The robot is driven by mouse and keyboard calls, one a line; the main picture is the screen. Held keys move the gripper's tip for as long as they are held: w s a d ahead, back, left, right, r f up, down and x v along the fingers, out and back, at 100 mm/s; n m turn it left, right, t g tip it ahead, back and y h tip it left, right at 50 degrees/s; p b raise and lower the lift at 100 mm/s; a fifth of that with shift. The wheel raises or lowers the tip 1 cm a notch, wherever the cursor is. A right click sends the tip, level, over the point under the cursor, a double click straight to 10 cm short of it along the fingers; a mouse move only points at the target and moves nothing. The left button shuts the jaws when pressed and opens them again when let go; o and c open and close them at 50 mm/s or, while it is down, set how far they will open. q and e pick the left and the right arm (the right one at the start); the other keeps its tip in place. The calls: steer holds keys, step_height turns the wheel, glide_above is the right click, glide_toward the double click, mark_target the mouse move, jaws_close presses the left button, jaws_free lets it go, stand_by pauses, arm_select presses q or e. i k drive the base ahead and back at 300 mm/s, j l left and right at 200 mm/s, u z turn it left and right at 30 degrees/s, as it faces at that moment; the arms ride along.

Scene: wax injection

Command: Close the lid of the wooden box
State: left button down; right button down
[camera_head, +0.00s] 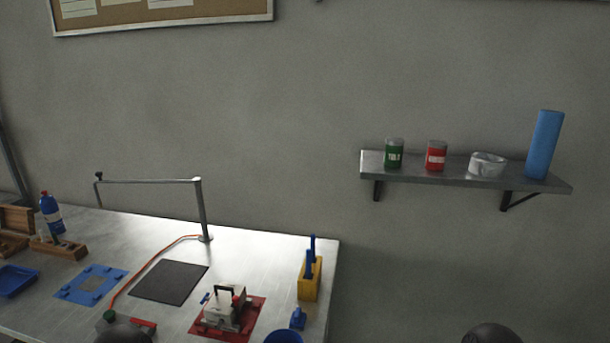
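A wooden box (10,244) stands on the table at the far left, cut off by the picture's edge. Its lid (17,218) appears raised, standing up behind the box body. The inside of the box is too small to make out. Neither of my grippers is in view. Only dark rounded parts, likely of my own arms, show at the bottom edge, well away from the box.
A wooden tool holder (60,249) and a blue bottle (52,212) stand right of the box, and a blue tray (16,281) lies in front. A metal post with a bar (203,210) rises from the table (250,257). A wall shelf (460,176) hangs at right.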

mark_target(18, 220)
steer(key=u, duration=2.15)
steer(key=i+j+u, duration=0.1)
steer(key=i+u, duration=0.35)
steer(key=i, duration=4.5)
steer(key=i+z, duration=0.2)
steer(key=i, duration=0.3)
steer(key=i+j+z, duration=0.2)
steer(key=i, duration=0.3)
steer(key=i+j+z, duration=0.15)
steer(key=i, duration=0.35)
